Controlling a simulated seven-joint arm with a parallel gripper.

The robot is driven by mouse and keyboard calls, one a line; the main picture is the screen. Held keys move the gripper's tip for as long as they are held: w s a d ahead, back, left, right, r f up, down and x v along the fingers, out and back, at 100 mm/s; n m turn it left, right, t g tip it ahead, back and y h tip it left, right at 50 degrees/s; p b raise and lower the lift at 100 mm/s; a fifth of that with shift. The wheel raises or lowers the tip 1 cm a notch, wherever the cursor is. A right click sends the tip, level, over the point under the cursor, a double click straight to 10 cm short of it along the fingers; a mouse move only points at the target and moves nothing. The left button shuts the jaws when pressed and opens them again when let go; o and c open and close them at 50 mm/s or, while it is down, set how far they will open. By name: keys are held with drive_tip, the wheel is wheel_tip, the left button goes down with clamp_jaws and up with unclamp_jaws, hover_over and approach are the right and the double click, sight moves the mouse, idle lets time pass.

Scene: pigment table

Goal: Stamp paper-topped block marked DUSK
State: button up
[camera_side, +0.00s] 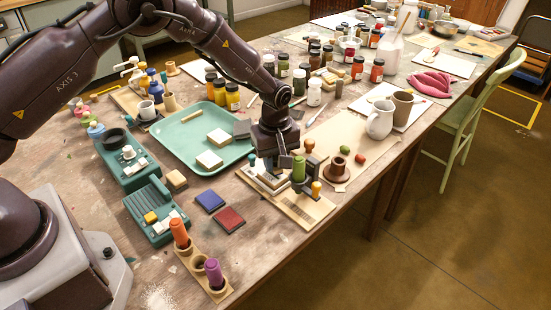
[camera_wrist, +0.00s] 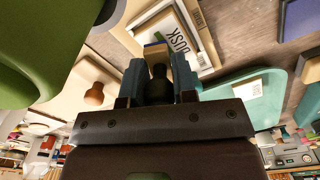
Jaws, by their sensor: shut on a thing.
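My gripper (camera_wrist: 158,88) is shut on a stamp (camera_wrist: 158,52) that shows a dark grip, a pale body and a blue edge. The paper-topped block marked DUSK (camera_wrist: 177,42) sits in a pale wooden frame (camera_wrist: 207,45) just past the held stamp in the wrist view. The stamp overlaps the block's near part there; whether they touch I cannot tell.
A tall green object (camera_side: 299,168) stands close beside my gripper, with a yellow one (camera_side: 316,188) nearby. The teal tray (camera_side: 180,138) holds blocks. Blue (camera_side: 210,201) and red (camera_side: 229,220) pads lie left of the board. Orange (camera_side: 180,232) and purple (camera_side: 213,270) handles stand in a wooden rack.

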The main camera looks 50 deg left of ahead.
drive_tip(key=shift+f, duration=0.45)
idle(0.7)
drive_tip(key=shift+r, duration=0.1)
drive_tip(key=shift+r, duration=3.45)
